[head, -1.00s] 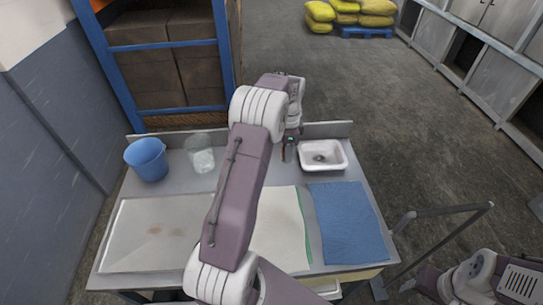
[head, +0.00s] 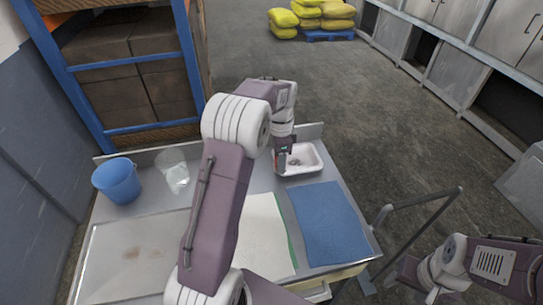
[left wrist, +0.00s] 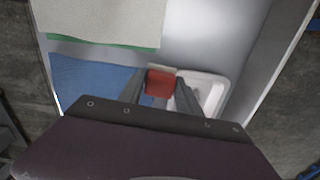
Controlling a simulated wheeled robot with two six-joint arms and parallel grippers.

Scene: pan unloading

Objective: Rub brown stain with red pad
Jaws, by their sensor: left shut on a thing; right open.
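The brown stain (head: 132,253) is a faint patch on the pale, metal-rimmed board (head: 105,280) at the left front of the table. My left gripper (head: 283,162) reaches down at the left edge of the white basin (head: 317,160), far to the right of the stain. In the left wrist view its fingers (left wrist: 160,88) are shut on the red pad (left wrist: 159,84), which has a pale layer along one edge. The basin (left wrist: 212,92) shows beside the pad there. Part of my right arm shows at the lower right of the head view; its fingertips are not visible.
A blue bucket (head: 118,182) and a clear glass container (head: 173,172) stand at the back left. A white cloth with a green edge (head: 262,235) and a blue cloth (head: 330,225) lie in front of the basin. A shelf of boxes (head: 120,75) stands behind the table.

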